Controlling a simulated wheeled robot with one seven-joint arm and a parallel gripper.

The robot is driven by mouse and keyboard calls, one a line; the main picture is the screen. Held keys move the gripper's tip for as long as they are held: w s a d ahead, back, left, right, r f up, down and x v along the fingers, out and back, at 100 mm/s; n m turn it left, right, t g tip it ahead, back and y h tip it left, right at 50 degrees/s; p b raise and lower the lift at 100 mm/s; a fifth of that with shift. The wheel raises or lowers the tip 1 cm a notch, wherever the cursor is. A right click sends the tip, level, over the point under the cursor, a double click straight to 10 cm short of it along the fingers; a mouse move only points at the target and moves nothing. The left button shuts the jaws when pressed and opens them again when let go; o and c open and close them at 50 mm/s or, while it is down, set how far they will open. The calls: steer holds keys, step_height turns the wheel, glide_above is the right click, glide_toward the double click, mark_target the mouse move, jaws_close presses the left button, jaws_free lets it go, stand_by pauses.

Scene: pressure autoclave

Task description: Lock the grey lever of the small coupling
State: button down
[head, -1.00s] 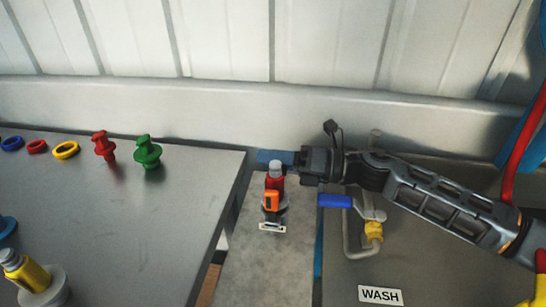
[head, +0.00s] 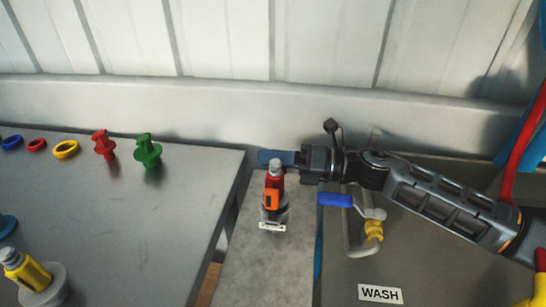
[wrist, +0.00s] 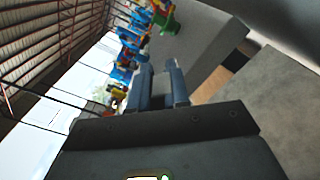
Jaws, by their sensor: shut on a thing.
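The small coupling stands upright on a narrow grey bench, with a red body (head: 274,182) and an orange block (head: 271,200) on its front. Its grey lever (head: 276,167) shows as a short light grey piece at the top. My gripper (head: 275,158) reaches in from the right, its blue fingers level with the coupling's top and at the lever. The fingers (wrist: 162,82) also show in the wrist view, close together with a narrow gap. They are shut on the lever, though the contact itself is mostly hidden.
A grey table (head: 150,220) at left holds a green plug (head: 147,150), a red plug (head: 104,145), coloured rings and a yellow fitting (head: 30,272). A blue-handled valve (head: 335,200) stands close right of the coupling, under my arm. A wall closes the back.

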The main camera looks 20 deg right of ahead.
steer(key=shift+b, duration=0.35)
steer(key=s+n+b, duration=0.1)
steer(key=n+b, duration=0.1)
steer(key=b, duration=0.1)
steer(key=s+a+r+n+b, duration=0.1)
steer(key=n+b, duration=0.1)
steer(key=s+a+r+n+b, duration=0.1)
steer(key=n+b, duration=0.2)
steer(key=shift+r+b, duration=0.15)
steer(key=shift+b, duration=0.15)
steer(key=shift+r, duration=0.1)
steer(key=c, duration=1.2)
jaws_free()
steer(key=shift+b+v, duration=0.65)
steer(key=shift+v, duration=3.25)
